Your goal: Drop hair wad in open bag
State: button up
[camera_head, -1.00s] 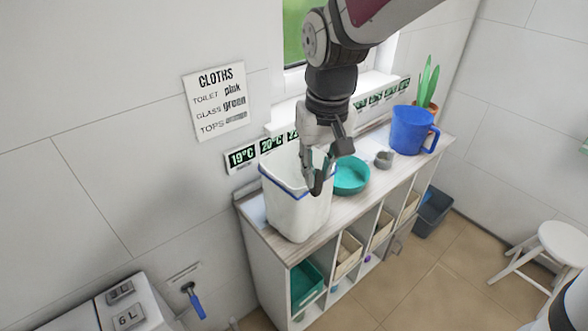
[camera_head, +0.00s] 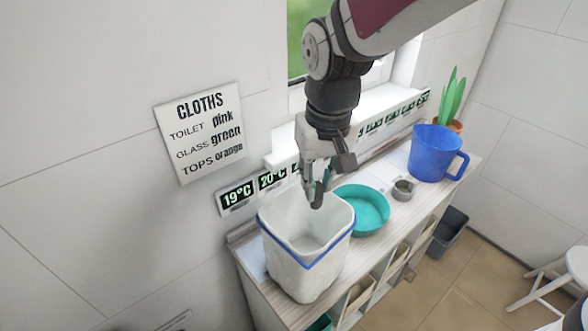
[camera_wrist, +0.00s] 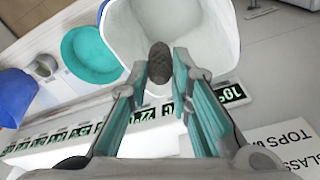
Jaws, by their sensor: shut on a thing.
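The white open bag (camera_head: 305,275) with a blue band around its rim stands upright on the shelf top, its mouth facing up. It fills the top of the wrist view (camera_wrist: 207,32). My gripper (camera_head: 314,203) points down over the back part of the bag's mouth. In the wrist view, my gripper (camera_wrist: 161,72) has its fingertips shut on a small dark brown hair wad (camera_wrist: 159,58), which shows against the white inside of the bag.
A teal bowl (camera_head: 364,212) stands close right of the bag, with a small grey cup (camera_head: 403,190) and a blue jug (camera_head: 432,155) beyond. A wall with temperature labels (camera_head: 237,197) runs behind. A dark bin (camera_head: 449,232) stands on the floor.

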jog(key=shift+f+b, duration=0.75)
jog(key=shift+f, duration=0.65)
jog(key=o, duration=0.8)
jog(key=r, duration=0.4)
jog(key=s+r, duration=0.1)
jog(key=r, duration=0.7)
jog(key=shift+s+d, duration=0.15)
jog(key=shift+s, duration=0.1)
